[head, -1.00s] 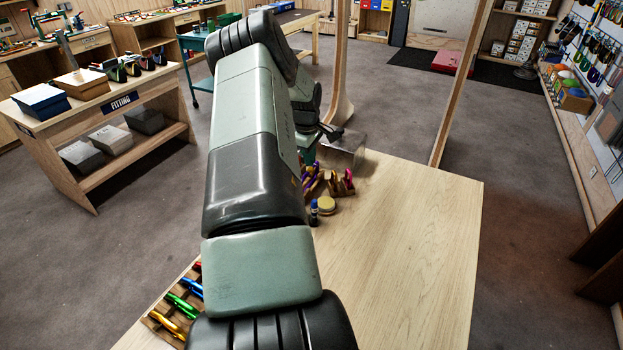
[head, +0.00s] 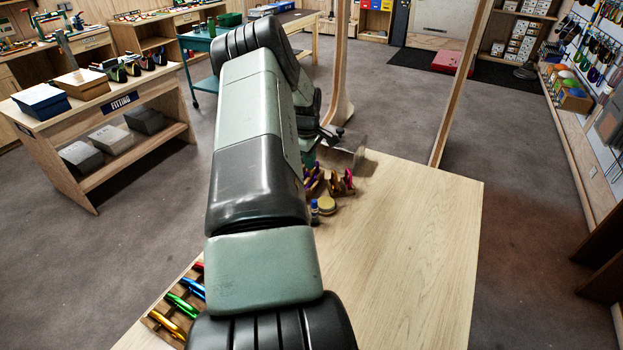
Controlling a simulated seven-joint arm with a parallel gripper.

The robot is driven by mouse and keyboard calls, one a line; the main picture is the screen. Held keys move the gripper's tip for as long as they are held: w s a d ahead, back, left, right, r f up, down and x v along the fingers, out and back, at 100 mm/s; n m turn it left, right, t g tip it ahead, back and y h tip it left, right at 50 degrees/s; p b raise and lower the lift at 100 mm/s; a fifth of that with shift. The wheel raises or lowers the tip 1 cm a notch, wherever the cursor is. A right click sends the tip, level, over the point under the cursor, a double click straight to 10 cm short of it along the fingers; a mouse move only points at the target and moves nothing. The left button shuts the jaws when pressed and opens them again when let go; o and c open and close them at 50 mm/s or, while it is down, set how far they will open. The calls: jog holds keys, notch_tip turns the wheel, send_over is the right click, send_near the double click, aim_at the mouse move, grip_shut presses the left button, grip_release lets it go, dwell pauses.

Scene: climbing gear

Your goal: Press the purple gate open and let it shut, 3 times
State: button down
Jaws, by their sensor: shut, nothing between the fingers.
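A purple carabiner (head: 313,183) stands in a small wooden holder near the far edge of the wooden table (head: 420,240). It is small and partly hidden behind my arm, so I cannot make out its gate or whether the gate is open or shut. My gripper (head: 327,137) shows only in part, beyond my forearm and above the table's far end. It is shut and empty. Its fingertips are hidden, and I cannot tell whether they touch the carabiner.
A pink carabiner (head: 347,181) stands right of the purple one. A blue-capped bottle (head: 315,212) and a round tan object (head: 326,205) are in front. The table's right side is clear.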

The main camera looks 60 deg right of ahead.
jog(key=shift+f, duration=0.7)
jog(key=shift+r, duration=3.6)
